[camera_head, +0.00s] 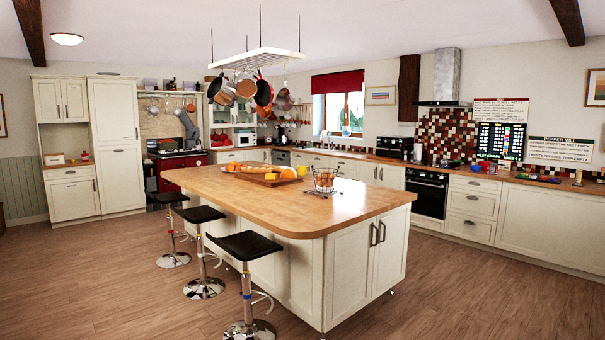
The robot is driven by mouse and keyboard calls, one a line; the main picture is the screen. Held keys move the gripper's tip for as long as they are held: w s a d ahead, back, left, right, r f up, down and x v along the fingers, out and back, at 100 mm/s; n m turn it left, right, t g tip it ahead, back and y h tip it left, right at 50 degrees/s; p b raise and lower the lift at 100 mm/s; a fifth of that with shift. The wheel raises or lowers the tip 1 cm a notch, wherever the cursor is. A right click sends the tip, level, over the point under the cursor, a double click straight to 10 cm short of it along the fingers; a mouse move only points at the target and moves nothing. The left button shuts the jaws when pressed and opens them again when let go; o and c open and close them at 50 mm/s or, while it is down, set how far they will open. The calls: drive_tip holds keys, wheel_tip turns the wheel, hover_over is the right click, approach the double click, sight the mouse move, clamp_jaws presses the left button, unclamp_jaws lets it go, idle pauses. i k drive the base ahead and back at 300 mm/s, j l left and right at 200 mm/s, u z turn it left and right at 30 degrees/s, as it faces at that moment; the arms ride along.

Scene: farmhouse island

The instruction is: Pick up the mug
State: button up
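No mug can be made out with certainty. A wooden tray (262,181) with bread-like food and small orange and yellow items lies on the island. Small blue (476,168) and red (493,168) items stand on the right counter, also too small to name surely. My gripper is not in view.
The kitchen island (350,205) fills the middle. A wire basket (324,180) with orange contents stands on it. Several black bar stools (245,246) line its left side. Pans (263,92) hang above it. The wooden floor (110,275) is open at the left and front right.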

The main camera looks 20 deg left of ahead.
sight(301, 169)
drive_tip(key=u, duration=0.15)
drive_tip(key=i+z, duration=0.2)
drive_tip(key=i, duration=0.3)
drive_tip(key=i+j+z, duration=0.2)
drive_tip(key=i, duration=0.25)
drive_tip(key=i+l+z, duration=0.15)
drive_tip(key=i+z, duration=0.2)
drive_tip(key=i, duration=0.4)
drive_tip(key=i+z, duration=0.35)
drive_tip(key=i, duration=0.35)
drive_tip(key=i+u, duration=0.15)
drive_tip(key=i, duration=1.3)
drive_tip(key=i+u, duration=0.45)
drive_tip(key=i, duration=0.3)
drive_tip(key=i+l+u, duration=0.2)
drive_tip(key=i+u, duration=0.3)
drive_tip(key=i, duration=0.3)
drive_tip(key=i+j, duration=0.1)
drive_tip(key=i, duration=0.8)
drive_tip(key=i+j, duration=0.1)
drive_tip(key=i, duration=0.8)
drive_tip(key=i+l+z, duration=0.1)
drive_tip(key=i, duration=0.7)
drive_tip(key=i+l, duration=0.1)
drive_tip(key=i, duration=0.7)
drive_tip(key=i+j+u, duration=0.15)
drive_tip(key=i+u, duration=0.8)
drive_tip(key=i+l+u, duration=0.3)
drive_tip(key=i+u, duration=0.2)
